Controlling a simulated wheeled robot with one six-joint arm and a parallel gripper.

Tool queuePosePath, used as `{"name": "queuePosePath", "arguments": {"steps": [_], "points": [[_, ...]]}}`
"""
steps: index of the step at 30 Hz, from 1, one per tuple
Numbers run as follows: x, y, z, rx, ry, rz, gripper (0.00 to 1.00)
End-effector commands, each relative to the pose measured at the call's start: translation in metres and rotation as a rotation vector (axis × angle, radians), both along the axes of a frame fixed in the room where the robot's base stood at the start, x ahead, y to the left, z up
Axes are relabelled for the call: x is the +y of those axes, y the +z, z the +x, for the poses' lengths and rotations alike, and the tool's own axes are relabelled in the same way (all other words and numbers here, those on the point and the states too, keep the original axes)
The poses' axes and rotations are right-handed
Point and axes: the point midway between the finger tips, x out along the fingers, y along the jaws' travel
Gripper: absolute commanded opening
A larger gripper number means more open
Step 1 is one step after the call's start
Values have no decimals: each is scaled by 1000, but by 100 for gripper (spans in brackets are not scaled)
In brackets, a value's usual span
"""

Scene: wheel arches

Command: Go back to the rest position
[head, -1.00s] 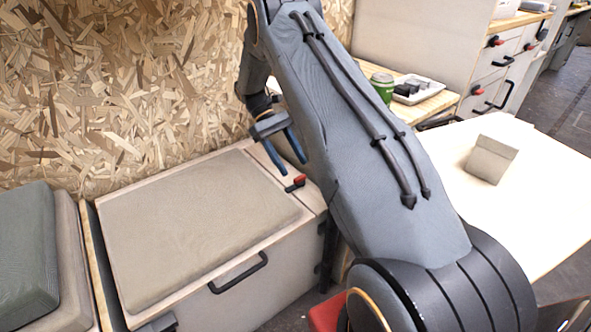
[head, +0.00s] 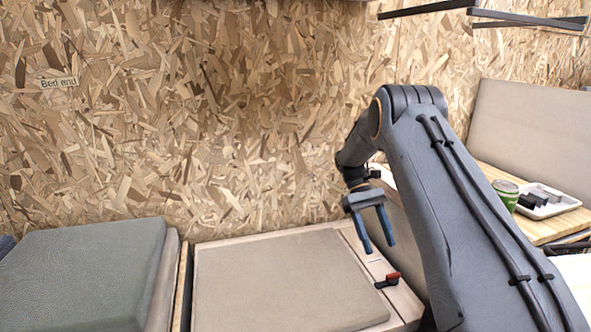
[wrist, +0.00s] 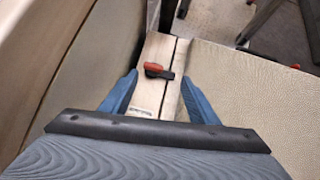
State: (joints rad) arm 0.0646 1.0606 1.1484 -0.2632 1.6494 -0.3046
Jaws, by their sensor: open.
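My gripper (head: 379,248) hangs from my arm with its two blue fingers apart and nothing between them. In the head view it is above the right end of the bench box, near a red and black latch (head: 391,279). In the wrist view the fingers show on both sides, and the latch (wrist: 157,71) lies below and between them, apart from both. My arm hides part of the area to the right of the box.
A beige cushion (head: 280,280) lies on the box, with a grey-green cushion (head: 80,275) to its left. A chipboard wall (head: 200,120) stands behind. A green can (head: 506,194) and a white tray (head: 545,205) sit on a wooden counter at right. Dark rails (head: 530,22) are at upper right.

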Motion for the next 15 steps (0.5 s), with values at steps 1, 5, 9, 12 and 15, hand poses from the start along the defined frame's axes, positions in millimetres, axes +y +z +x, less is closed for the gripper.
{"name": "queuePosePath", "arguments": {"steps": [1,5,9,12,15], "points": [[13,12,-1,-23,13,4,55],[51,40,-13,-99,39,22,55],[92,68,-35,-183,63,46,55],[120,86,-55,-242,76,67,55],[147,102,-79,-302,87,90,55]]}}
